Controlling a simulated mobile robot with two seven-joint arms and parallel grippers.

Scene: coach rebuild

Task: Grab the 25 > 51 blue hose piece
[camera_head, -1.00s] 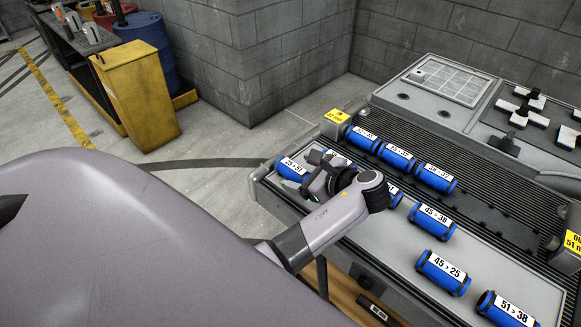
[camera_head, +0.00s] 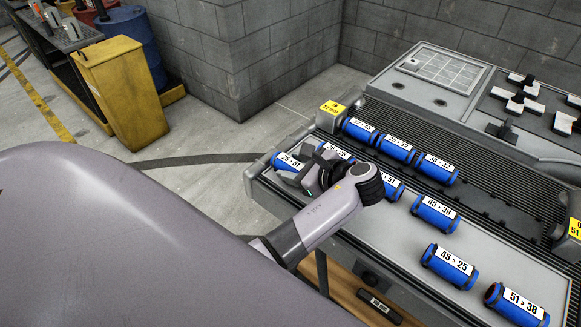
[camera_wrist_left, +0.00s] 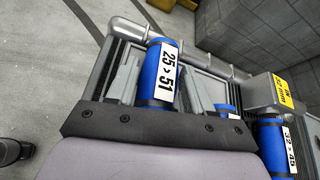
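The blue hose piece labelled 25 > 51 (camera_head: 288,163) lies at the far left corner of the workbench (camera_head: 400,262). It also shows in the left wrist view (camera_wrist_left: 161,75), its label facing up. My left gripper (camera_head: 303,167) is at this piece, pointing toward it. In the left wrist view, the two grey fingers of the left gripper (camera_wrist_left: 160,66) are spread, one on each side of the hose piece. A narrow gap shows on the left side; contact on the right is unclear. The wrist partly hides other pieces. My right gripper is not in view.
Other blue hose pieces lie close by, including one just right (camera_head: 334,152) and 45 > 38 (camera_head: 436,214), 45 > 25 (camera_head: 450,267) and 51 > 38 (camera_head: 517,304). A grey block with a yellow tag (camera_head: 331,113) stands behind. A grey block wall (camera_head: 270,55) is beyond.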

